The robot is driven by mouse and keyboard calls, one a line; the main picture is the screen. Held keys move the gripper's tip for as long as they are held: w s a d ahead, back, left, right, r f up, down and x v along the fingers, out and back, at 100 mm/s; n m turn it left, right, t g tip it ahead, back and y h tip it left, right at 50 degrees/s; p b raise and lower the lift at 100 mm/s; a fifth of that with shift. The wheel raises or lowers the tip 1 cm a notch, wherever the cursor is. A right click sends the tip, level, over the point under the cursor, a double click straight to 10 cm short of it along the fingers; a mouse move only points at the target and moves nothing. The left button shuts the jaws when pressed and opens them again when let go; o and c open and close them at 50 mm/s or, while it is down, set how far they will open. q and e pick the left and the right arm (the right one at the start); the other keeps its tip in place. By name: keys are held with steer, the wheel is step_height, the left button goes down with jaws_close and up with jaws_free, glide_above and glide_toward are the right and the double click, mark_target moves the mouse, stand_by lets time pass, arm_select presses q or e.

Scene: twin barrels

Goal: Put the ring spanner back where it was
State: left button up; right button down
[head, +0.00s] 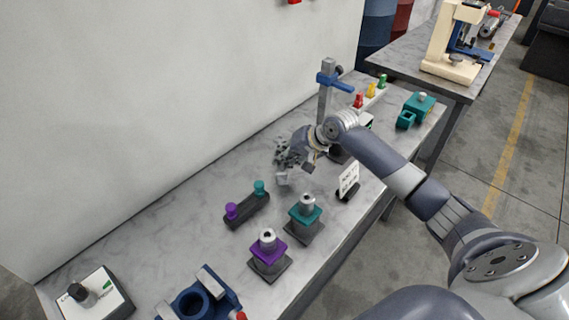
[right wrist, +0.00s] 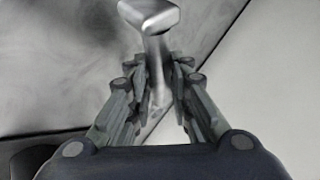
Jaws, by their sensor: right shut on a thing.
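My right gripper (head: 285,162) is above the back part of the marble-topped bench in the head view. In the right wrist view its fingers (right wrist: 160,88) are closed around the shank of a grey metal tool, which I take to be the ring spanner (right wrist: 156,45). Its wide, blunt end points away from my gripper; no ring shows, and the other end is hidden between the fingers. In the head view a pale end of it (head: 282,179) shows just below the fingers. My left gripper is not in view.
A black holder (head: 247,212) with purple and teal knobs, a teal-collared fixture (head: 305,219), a purple-collared fixture (head: 268,256) and a white sign (head: 348,179) stand nearby. A stand with a blue clamp (head: 327,85) is behind my wrist. Bench left of my gripper is clear.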

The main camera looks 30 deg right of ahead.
steer(key=shift+f, duration=1.35)
steer(key=shift+f, duration=0.1)
steer(key=c, duration=1.5)
jaws_free()
steer(key=shift+o, duration=0.2)
steer(key=b+v, duration=0.1)
steer(key=v, duration=1.1)
